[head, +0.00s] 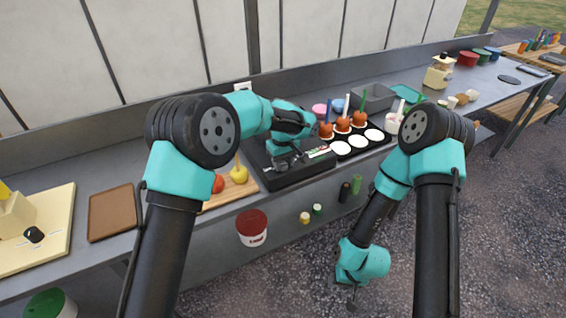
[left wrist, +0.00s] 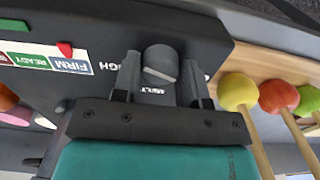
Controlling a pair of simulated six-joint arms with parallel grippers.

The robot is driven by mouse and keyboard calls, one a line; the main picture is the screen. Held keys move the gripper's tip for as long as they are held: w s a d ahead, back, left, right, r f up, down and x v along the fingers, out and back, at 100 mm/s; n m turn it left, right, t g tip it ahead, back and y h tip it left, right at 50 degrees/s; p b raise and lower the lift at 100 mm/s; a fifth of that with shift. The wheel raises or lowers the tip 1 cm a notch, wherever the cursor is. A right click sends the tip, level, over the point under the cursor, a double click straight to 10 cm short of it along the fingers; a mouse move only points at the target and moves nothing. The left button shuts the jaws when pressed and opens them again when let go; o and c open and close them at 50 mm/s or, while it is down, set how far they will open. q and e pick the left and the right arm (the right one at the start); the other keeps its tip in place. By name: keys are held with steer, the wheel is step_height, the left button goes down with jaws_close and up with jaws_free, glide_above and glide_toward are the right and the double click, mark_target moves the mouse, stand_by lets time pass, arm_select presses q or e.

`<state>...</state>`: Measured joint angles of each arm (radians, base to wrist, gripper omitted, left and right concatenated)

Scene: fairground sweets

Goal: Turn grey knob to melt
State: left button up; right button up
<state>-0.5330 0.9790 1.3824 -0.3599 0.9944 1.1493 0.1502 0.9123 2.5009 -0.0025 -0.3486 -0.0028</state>
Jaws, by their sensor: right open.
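The grey knob (left wrist: 160,62) sits on the front of a black machine (head: 290,181), with MELT lettering beside it and HIGH printed further left in the left wrist view. My left gripper (head: 281,165) is at this panel; in the left wrist view its fingers (left wrist: 160,78) stand close on both sides of the knob and appear shut on it. In the head view the gripper hides the knob. My right gripper (head: 352,300) hangs low in front of the counter, open and empty.
A coloured strip reading FIRM and READY (left wrist: 50,60) has a red pointer. Toffee apples (head: 342,124) stand on a tray right of the machine. A wooden board with apples (head: 239,174) lies left. A red-topped bucket (head: 252,229) is in front of the counter.

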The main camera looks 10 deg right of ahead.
arm_select(q)
steer(key=c, duration=0.4)
steer(key=shift+o, duration=0.2)
steer(key=shift+m, duration=0.4)
steer(key=m, duration=1.3)
steer(key=o, duration=0.9)
